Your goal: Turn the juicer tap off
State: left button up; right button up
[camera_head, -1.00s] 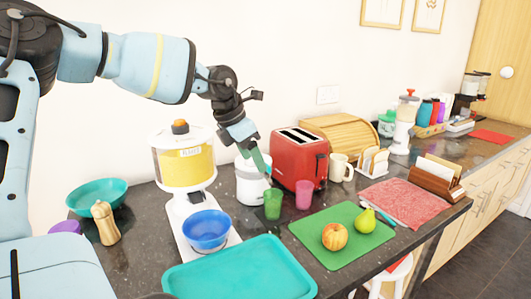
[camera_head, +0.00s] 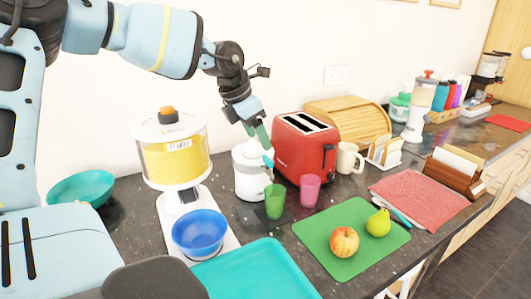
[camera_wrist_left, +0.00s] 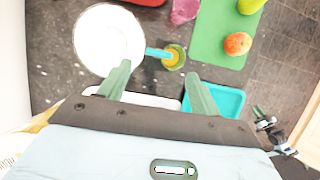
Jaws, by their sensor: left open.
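The white juicer (camera_head: 249,178) stands on the dark counter, left of the red toaster. Its light blue tap lever (camera_head: 268,161) is on the front right side. A green cup (camera_head: 275,201) stands below the tap. In the left wrist view the juicer's round white top (camera_wrist_left: 105,40) is seen from above, with the blue lever (camera_wrist_left: 158,53) reaching over the cup (camera_wrist_left: 174,57), which shows yellow inside. My left gripper (camera_head: 260,137) is open and empty, pointing down above the juicer; its fingertips (camera_wrist_left: 157,73) show apart, near the lever. Contact cannot be told.
The red toaster (camera_head: 305,150) is close on the right, and a pink cup (camera_head: 310,190) beside the green one. A cereal dispenser (camera_head: 175,160) with a blue bowl (camera_head: 200,234) is on the left. A teal tray (camera_head: 255,272) and green board (camera_head: 350,238) with fruit lie in front.

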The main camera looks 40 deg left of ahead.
aim_at(268, 157)
pick_arm(q)
jog(key=x, duration=0.7)
